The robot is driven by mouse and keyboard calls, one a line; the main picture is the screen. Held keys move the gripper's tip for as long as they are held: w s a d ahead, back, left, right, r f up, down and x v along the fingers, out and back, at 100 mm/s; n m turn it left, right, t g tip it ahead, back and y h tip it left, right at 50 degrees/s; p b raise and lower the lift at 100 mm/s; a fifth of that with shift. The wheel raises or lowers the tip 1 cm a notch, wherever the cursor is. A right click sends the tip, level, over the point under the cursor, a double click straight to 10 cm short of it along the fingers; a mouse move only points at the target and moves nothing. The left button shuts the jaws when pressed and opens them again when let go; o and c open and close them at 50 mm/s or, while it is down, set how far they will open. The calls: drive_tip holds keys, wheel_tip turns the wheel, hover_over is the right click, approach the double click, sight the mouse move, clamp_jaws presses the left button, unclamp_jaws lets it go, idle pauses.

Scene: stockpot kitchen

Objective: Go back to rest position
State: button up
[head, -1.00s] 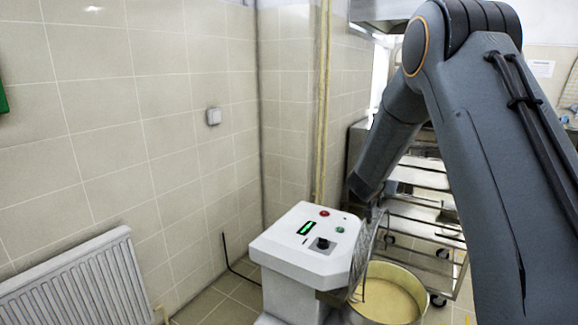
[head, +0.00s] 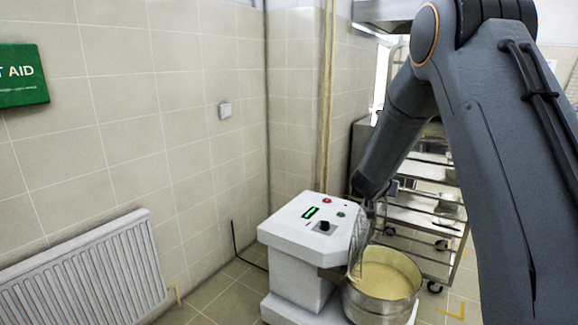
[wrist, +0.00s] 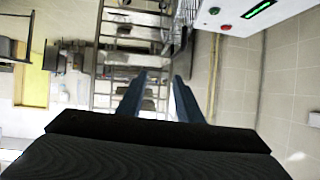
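My gripper shows in the wrist view (wrist: 156,92) as two blue-grey fingers standing apart, with nothing held between them. In the head view my arm comes down from the upper right, and its end is above and behind the steel pot, beside the white machine (head: 308,232). The gripper's fingers are hard to make out there. The machine has a green display, a red and a green button and a black knob. The steel pot (head: 385,310) stands at its right with pale yellow contents (head: 384,280). A wire guard (head: 360,245) rises at the pot's left side.
A steel rack (head: 428,222) on castors stands behind the pot, and it also shows beyond my fingers in the wrist view. A white radiator (head: 85,275) and a green first aid sign (head: 22,78) are on the tiled left wall. Floor (head: 222,300) is free between radiator and machine.

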drive_tip(key=s+a+f+n+g+y+b, duration=0.25)
drive_tip(key=s+a+f+y, duration=0.2)
drive_tip(key=s+a, duration=0.45)
drive_tip(key=s+f+n+g+b, duration=0.1)
drive_tip(key=s+f+g+b, duration=0.1)
drive_tip(key=s, duration=1)
drive_tip(key=s+a+f+n+g+y+b, duration=0.1)
drive_tip(key=s+f+g, duration=0.3)
drive_tip(key=s, duration=0.7)
drive_tip(key=s+a+f+n+g+b, duration=0.1)
drive_tip(key=s+f+g+b, duration=0.2)
drive_tip(key=s, duration=0.9)
drive_tip(key=shift+s+f+b, duration=0.35)
drive_tip(key=shift+f, duration=0.3)
drive_tip(key=shift+d, duration=0.15)
